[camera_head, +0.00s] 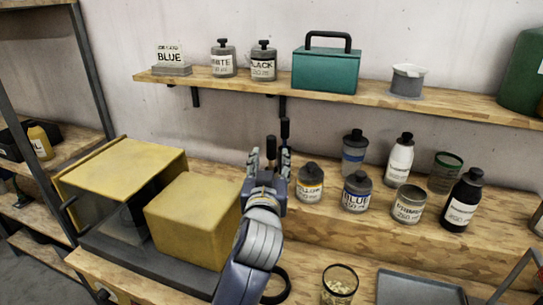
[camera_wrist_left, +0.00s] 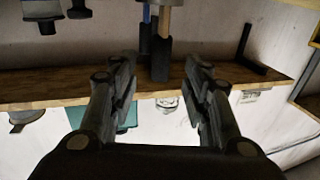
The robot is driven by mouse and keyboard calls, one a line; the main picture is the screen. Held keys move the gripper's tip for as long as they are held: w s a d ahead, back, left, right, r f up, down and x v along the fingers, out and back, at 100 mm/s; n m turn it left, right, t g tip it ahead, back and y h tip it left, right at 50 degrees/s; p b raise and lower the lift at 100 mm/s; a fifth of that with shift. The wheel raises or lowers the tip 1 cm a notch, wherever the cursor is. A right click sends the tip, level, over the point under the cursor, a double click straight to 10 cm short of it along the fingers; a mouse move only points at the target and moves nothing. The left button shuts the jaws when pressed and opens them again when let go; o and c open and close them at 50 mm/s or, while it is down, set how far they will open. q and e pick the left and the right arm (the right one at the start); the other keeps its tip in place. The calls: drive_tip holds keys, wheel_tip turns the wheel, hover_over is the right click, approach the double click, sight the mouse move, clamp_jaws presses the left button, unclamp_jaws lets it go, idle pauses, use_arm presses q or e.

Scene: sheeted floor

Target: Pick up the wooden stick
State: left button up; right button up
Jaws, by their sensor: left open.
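The wooden stick (camera_wrist_left: 164,22) shows in the left wrist view, which looks upside down. Its pale shaft runs from the top edge to a dark end, beside a blue shaft (camera_wrist_left: 147,14). My left gripper (camera_wrist_left: 160,85) is open and empty, with its fingers on either side of the stick's dark end in that view. I cannot tell whether they touch it. In the head view my left gripper (camera_head: 268,160) points up, and dark tips show between and behind its fingers. My right gripper is not in view.
A yellow box (camera_head: 190,220) stands left of my left arm. Grey pots and bottles, such as the BLUE pot (camera_head: 356,192), stand close on the right. A wooden wall shelf (camera_head: 440,108) with a teal box (camera_head: 325,72) is above. A grey tray (camera_head: 415,290) lies at the front.

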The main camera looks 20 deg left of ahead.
sight(271, 150)
use_arm(q)
drive_tip(key=shift+x, duration=0.85)
drive_tip(key=shift+w+a, duration=0.1)
drive_tip(key=shift+w, duration=0.2)
drive_tip(key=p+x, duration=0.2)
drive_tip(key=x, duration=0.2)
drive_tip(key=shift+s, duration=0.1)
drive_tip(key=shift+w+a+f, duration=0.15)
drive_tip(key=shift+w, duration=0.4)
drive_tip(key=shift+c, duration=0.7)
clamp_jaws()
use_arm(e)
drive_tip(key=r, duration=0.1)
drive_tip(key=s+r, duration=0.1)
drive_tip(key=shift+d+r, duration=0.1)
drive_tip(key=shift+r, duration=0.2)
